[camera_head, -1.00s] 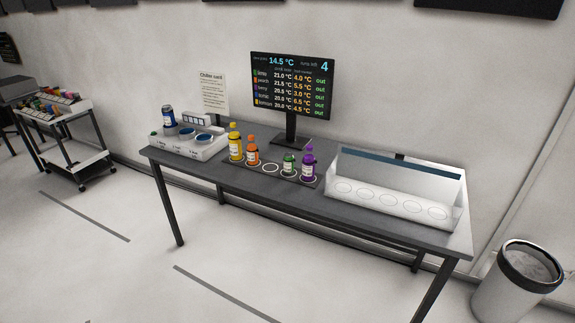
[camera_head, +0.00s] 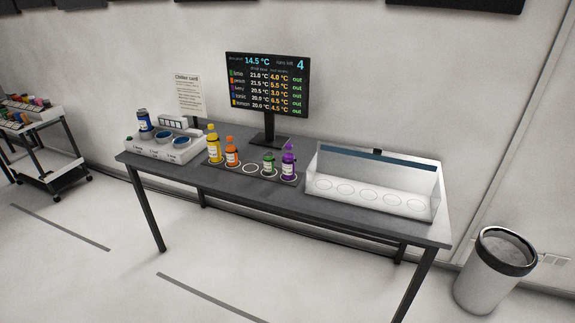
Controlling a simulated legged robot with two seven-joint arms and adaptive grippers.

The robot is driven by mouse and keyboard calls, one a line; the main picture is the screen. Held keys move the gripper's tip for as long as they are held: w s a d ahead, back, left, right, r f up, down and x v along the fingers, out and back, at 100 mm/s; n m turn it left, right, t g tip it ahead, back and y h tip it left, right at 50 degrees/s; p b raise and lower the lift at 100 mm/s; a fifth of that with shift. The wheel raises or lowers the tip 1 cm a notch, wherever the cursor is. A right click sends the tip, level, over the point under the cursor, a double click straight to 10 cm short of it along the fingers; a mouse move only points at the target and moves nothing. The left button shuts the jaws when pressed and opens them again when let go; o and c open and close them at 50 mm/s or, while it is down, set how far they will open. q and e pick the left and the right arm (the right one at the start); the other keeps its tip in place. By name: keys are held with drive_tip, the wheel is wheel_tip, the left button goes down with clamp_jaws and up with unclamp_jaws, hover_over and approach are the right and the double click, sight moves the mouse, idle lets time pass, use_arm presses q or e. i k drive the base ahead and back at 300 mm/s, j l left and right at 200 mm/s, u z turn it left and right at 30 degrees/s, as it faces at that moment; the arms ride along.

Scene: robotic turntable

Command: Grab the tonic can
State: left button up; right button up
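A blue can (camera_head: 143,120) stands upright at the back left of the dark table, in or behind the left part of a white tray unit (camera_head: 172,155) with round blue-rimmed wells. Its label is too small to read; a screen row appears to list tonic in blue. A yellow bottle (camera_head: 214,146), an orange bottle (camera_head: 231,153), a green bottle (camera_head: 269,164) and a purple bottle (camera_head: 288,163) stand on a dark strip with white rings; the middle ring is empty. Neither of my grippers is in view.
The dark table (camera_head: 270,204) also carries a monitor (camera_head: 267,84), a card (camera_head: 188,95) and an open white bin (camera_head: 372,205) with empty rings. A trash can (camera_head: 493,275) stands at right, a cart (camera_head: 40,150) at left. The floor in front is clear.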

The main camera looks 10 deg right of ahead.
sight(143, 114)
drive_tip(key=i+j+u, duration=0.75)
drive_tip(key=i+u, duration=0.2)
drive_tip(key=i, duration=0.2)
drive_tip(key=i+u, duration=0.3)
drive_tip(key=i+j+z, duration=0.15)
drive_tip(key=i, duration=0.35)
drive_tip(key=i+j+z, duration=0.15)
drive_tip(key=i, duration=0.3)
drive_tip(key=i+j+z, duration=0.1)
drive_tip(key=i, duration=0.35)
drive_tip(key=i+j+z, duration=0.15)
drive_tip(key=i, duration=0.3)
drive_tip(key=j, duration=0.1)
